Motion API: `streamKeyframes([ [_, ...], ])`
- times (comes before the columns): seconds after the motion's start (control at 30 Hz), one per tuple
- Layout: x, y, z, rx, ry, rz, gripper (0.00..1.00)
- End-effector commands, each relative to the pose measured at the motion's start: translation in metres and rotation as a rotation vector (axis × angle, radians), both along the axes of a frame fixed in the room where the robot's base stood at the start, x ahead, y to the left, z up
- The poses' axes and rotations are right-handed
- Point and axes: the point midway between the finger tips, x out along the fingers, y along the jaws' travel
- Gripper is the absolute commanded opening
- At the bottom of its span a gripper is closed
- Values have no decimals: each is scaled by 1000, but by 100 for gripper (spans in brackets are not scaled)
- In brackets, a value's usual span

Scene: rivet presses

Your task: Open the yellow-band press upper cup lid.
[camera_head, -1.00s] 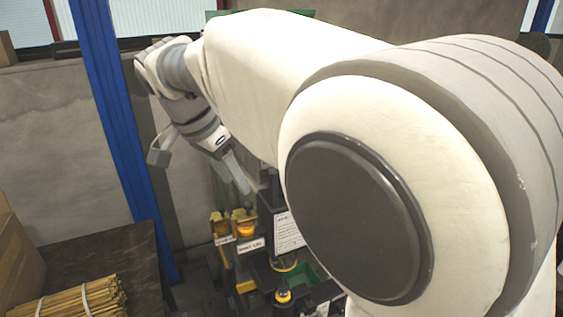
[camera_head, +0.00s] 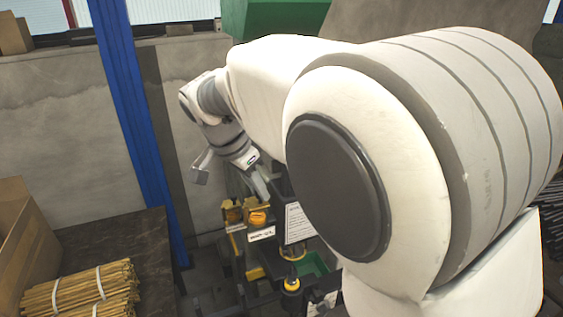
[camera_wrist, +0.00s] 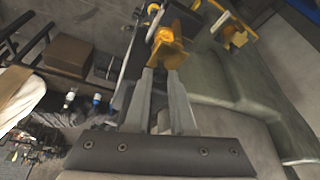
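The press (camera_head: 296,215) is dark, with a white sign, and is partly hidden behind my arm. An orange-lidded cup (camera_head: 258,218) sits on its left side above a small white label, with a yellow cup part (camera_head: 233,215) beside it. A yellow ring (camera_head: 293,252) shows lower on the press. I cannot tell which of these is the yellow band. My gripper (camera_head: 232,181) is open and empty, just above the cups. In the wrist view, an orange-yellow cup part (camera_wrist: 168,48) lies just beyond my fingertips (camera_wrist: 161,72); contact is unclear.
A dark table (camera_head: 140,262) with bundled sticks (camera_head: 85,290) and a cardboard box (camera_head: 25,240) stands at left. A blue post (camera_head: 135,120) rises behind it. A green bin (camera_head: 310,265) sits low by the press. A second yellow part (camera_wrist: 232,33) shows in the wrist view.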

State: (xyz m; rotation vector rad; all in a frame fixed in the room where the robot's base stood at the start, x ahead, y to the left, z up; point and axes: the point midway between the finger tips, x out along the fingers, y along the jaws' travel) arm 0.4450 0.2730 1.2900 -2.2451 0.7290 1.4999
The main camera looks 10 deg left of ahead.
Motion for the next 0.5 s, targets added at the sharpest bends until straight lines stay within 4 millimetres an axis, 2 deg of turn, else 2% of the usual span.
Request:
streamKeyframes([
  [0.03, 0, 0, 0, 0, 0, 0, 7],
  [0.1, 0, 0, 0, 0, 0, 0, 0],
  [0.5, 1, 0, 0, 1, -1, 20, 0],
])
